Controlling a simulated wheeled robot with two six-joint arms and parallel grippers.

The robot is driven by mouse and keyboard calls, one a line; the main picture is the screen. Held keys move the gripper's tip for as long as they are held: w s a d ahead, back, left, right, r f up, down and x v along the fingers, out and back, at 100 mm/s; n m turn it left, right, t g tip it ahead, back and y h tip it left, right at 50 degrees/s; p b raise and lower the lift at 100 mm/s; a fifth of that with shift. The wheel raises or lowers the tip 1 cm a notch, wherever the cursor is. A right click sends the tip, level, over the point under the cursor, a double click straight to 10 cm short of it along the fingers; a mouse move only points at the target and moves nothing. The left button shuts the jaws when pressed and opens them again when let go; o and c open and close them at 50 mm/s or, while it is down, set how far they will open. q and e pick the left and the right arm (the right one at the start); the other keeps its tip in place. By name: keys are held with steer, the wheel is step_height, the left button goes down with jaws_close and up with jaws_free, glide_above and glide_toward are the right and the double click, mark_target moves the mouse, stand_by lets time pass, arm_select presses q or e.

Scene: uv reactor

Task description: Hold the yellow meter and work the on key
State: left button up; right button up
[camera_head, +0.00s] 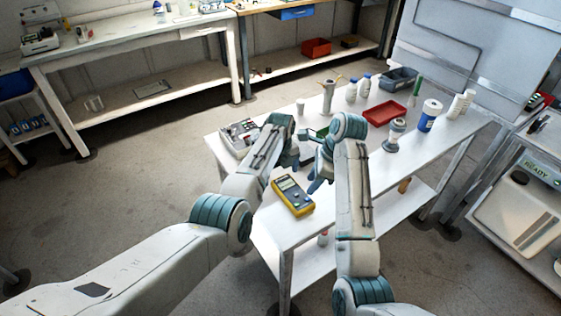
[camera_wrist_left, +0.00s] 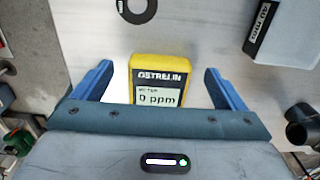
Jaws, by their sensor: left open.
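The yellow meter (camera_head: 292,196) lies on the white table near its front left edge, with its screen facing up. In the left wrist view the meter (camera_wrist_left: 146,75) reads "0 ppm". Its upper part lies between the two blue fingers of my open left gripper (camera_wrist_left: 160,84), with a gap on each side. The gripper body hides the meter's lower part, and the on key cannot be made out. In the head view my left gripper (camera_head: 290,154) is just beyond the meter. My right gripper (camera_head: 321,172) is over the table, right of the meter; its finger gap is unclear.
A grey instrument (camera_head: 239,137) stands on the table's left end. A red tray (camera_head: 384,113), a grey bin (camera_head: 399,79), a blue-labelled jar (camera_head: 429,115) and several bottles stand farther back and right. Both arms are close together above the table.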

arm_select(q)
steer(key=shift+f, duration=1.2)
steer(key=c, duration=1)
steer(key=shift+c, duration=1.1)
arm_select(e)
steer(key=shift+c, duration=0.7)
jaws_close()
